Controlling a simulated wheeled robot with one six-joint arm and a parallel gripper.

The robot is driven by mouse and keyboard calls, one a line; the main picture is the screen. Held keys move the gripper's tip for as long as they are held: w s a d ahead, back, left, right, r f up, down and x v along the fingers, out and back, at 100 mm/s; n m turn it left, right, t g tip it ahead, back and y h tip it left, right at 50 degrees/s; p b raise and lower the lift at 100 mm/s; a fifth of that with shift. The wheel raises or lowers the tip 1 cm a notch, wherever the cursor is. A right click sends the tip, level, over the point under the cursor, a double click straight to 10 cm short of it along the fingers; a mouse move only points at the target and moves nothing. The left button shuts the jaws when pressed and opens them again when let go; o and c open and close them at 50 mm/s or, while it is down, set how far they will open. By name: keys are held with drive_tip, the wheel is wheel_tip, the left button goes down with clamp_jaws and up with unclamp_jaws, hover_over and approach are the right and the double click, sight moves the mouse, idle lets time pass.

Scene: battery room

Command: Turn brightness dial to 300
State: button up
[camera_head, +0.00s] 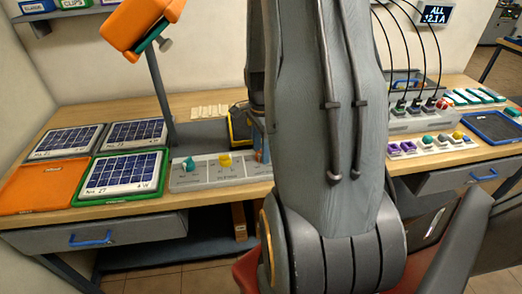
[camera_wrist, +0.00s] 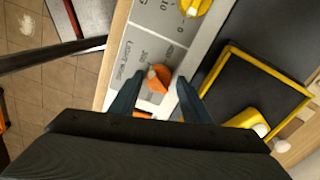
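The control panel (camera_head: 215,178) is a pale grey box on the wooden bench, with a teal knob (camera_head: 190,164) and a yellow knob (camera_head: 225,161). In the wrist view an orange dial (camera_wrist: 158,78) sits on the panel's light section, beside printed lettering that is partly legible. My gripper (camera_wrist: 159,80) is open, with one finger on each side of the orange dial and a visible gap to it. The yellow knob shows at the top of the wrist view (camera_wrist: 194,7). In the head view my arm hides much of the dial's end of the panel.
Solar panels in trays (camera_head: 120,172) lie left of the control panel. A lamp with an orange head (camera_head: 140,25) stands behind on a grey post. A black and yellow tray (camera_wrist: 250,85) lies close beside the panel. A terminal block with cables (camera_head: 415,120) stands to the right.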

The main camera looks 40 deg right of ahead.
drive_tip(key=shift+o, duration=0.5)
drive_tip(key=shift+r+b, duration=0.95)
drive_tip(key=shift+r, duration=2.9)
